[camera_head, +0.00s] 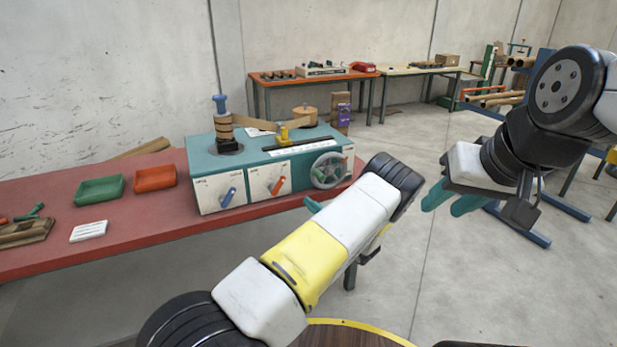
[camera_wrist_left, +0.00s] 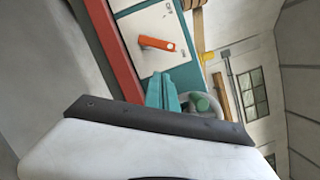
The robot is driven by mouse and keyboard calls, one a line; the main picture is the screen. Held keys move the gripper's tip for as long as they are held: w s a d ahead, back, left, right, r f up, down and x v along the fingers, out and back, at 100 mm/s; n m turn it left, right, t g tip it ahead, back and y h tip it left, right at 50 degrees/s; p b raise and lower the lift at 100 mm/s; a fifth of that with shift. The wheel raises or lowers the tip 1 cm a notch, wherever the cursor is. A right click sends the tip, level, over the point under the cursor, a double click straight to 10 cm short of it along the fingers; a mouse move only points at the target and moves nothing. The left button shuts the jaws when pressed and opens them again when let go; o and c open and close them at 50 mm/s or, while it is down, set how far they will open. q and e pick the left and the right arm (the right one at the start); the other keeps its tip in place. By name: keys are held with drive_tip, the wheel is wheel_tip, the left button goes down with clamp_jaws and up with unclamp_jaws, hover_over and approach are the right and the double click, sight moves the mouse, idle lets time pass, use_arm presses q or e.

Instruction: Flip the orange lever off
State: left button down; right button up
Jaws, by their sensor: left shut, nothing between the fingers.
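The orange lever (camera_head: 276,185) is on a white front panel of the teal winder (camera_head: 215,160), tilted with its upper end to the right. In the left wrist view the orange lever (camera_wrist_left: 157,43) shows beyond the fingertips, apart from them. My left gripper (camera_head: 313,204) is mostly hidden behind its own arm; its teal fingertips show right of the lever, just below the handwheel. In the left wrist view its fingers (camera_wrist_left: 162,92) are shut and empty. My right gripper (camera_head: 454,200) is open and empty, away to the right over the floor.
A blue lever (camera_head: 228,197) is on the panel left of the orange one, and a grey handwheel (camera_head: 328,170) is to its right. Green (camera_head: 99,191) and orange (camera_head: 154,178) trays stand on the red table (camera_head: 150,225). Benches stand far behind.

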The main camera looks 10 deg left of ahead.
sight(278, 186)
use_arm(q)
drive_tip(key=shift+w+d+f+m+t+h, duration=0.15)
drive_tip(key=shift+w+d+f+m+t, duration=0.1)
drive_tip(key=shift+w+d+f+t, duration=0.15)
drive_tip(key=shift+w+d+f+m+t+h, duration=0.15)
drive_tip(key=shift+d+f+m+t, duration=0.1)
drive_tip(key=shift+d, duration=0.25)
drive_tip(key=w+a+r, duration=0.1)
drive_tip(key=a, duration=0.2)
drive_tip(key=w+a+r, duration=0.1)
drive_tip(key=w+a, duration=0.1)
drive_tip(key=a, duration=0.1)
drive_tip(key=w+a+r, duration=0.1)
drive_tip(key=w+a, duration=0.1)
drive_tip(key=a, duration=0.2)
drive_tip(key=shift+r, duration=0.35)
